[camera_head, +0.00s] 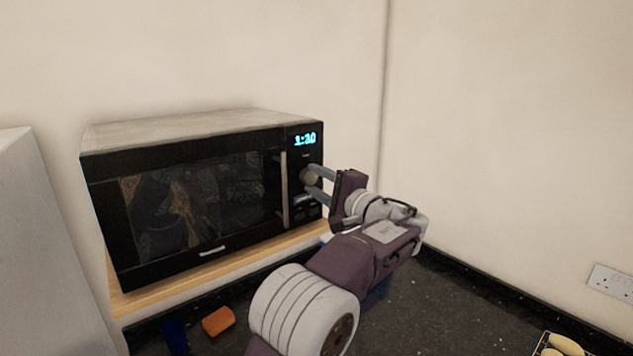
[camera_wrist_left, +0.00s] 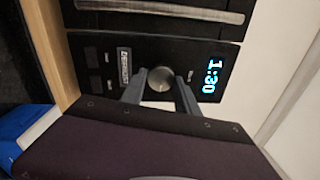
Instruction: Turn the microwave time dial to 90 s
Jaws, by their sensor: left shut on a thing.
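The black microwave (camera_head: 200,190) stands on a wooden shelf against the wall, its door shut. Its display (camera_head: 305,139) reads 1:30 in blue digits, and the display also shows 1:30, turned sideways, in the left wrist view (camera_wrist_left: 213,76). The round silver time dial (camera_head: 308,175) sits below the display; the dial also shows in the left wrist view (camera_wrist_left: 160,79). My left gripper (camera_head: 311,184) is at the dial, one finger on each side, shut on it; its fingers also show in the left wrist view (camera_wrist_left: 160,84). My right gripper is not in view.
A vertical door handle (camera_head: 284,190) is just left of the dial. On the dark speckled counter (camera_head: 470,300) lie an orange object (camera_head: 218,321) and a blue one (camera_head: 175,337). A container with yellow items (camera_head: 566,345) is at lower right. A wall socket (camera_head: 611,281) is at right.

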